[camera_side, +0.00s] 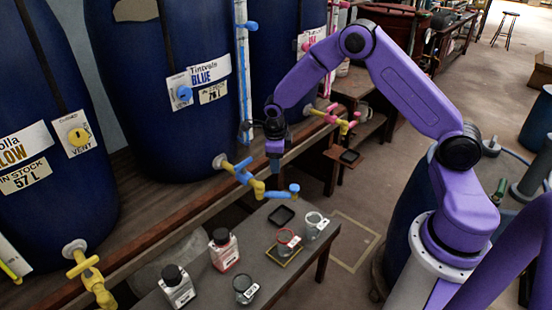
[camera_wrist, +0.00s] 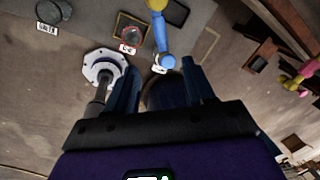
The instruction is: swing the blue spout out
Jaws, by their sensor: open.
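The blue spout (camera_side: 278,194) sticks out from the yellow and blue tap (camera_side: 243,174) on the Tintvale Blue vat (camera_side: 165,110), over the low table. It has a yellow elbow at its inner end and an upright blue tip. In the wrist view the spout (camera_wrist: 160,38) runs down from the top, with its tip just ahead of the gap between my fingers. My gripper (camera_side: 274,160) points down above the spout in the side view; the wrist view shows its two blue fingers (camera_wrist: 160,82) apart with nothing held between them. I cannot tell whether they touch the spout.
The low table (camera_side: 262,243) holds a red-rimmed jar (camera_side: 288,238) on a yellow-edged square, a glass jar (camera_side: 315,224), another jar (camera_side: 245,288), two bottles and a black square (camera_side: 281,215). A pink and yellow tap (camera_side: 335,117) is to the right. Open floor lies right of the table.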

